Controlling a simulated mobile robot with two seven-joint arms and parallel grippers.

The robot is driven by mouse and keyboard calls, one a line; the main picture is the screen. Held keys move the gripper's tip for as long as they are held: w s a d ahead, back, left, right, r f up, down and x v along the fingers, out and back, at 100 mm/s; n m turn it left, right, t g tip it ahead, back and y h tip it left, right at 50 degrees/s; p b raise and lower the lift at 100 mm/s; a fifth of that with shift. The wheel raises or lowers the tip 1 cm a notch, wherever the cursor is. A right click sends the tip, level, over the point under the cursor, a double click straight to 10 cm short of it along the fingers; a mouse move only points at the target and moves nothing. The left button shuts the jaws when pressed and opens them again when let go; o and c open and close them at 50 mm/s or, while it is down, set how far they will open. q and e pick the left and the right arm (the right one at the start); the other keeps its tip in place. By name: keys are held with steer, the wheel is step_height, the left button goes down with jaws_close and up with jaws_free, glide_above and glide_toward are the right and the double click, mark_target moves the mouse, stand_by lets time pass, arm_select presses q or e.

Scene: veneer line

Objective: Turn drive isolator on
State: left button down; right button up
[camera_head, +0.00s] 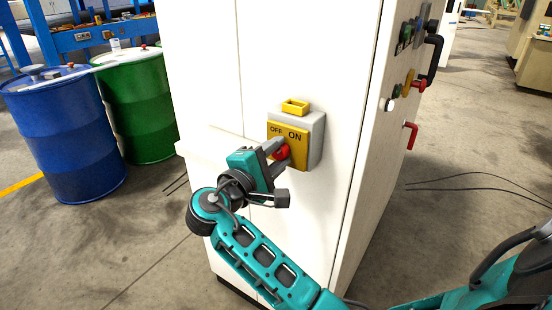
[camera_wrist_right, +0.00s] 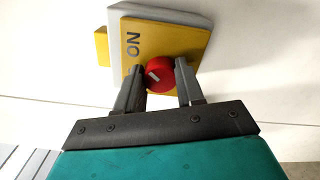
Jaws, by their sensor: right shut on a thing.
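The drive isolator is a grey box with a yellow plate (camera_head: 299,155) marked OFF and ON, fixed to the white cabinet's face. Its red rotary knob (camera_head: 282,153) is partly hidden behind my fingers. My right gripper (camera_head: 277,149) is at the knob, with its fingers on either side of it. In the right wrist view the red knob (camera_wrist_right: 159,74) sits between the two grey fingertips and shows a pale pointer mark, slanted. The word ON stands on the yellow plate (camera_wrist_right: 172,40) near the knob. My left gripper is not in view.
The white cabinet (camera_head: 285,220) fills the middle. Its right side carries black and red handles (camera_head: 411,134) and buttons. A blue drum (camera_head: 62,130) and a green drum (camera_head: 137,100) stand at the left. Cables lie on the open floor at the right. A yellow bracket (camera_head: 295,106) tops the isolator.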

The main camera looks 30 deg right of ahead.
steer(key=shift+f+m, duration=0.1)
steer(key=shift+m, duration=0.5)
steer(key=shift+b, duration=0.35)
steer(key=o, duration=1)
steer(key=shift+o, duration=0.2)
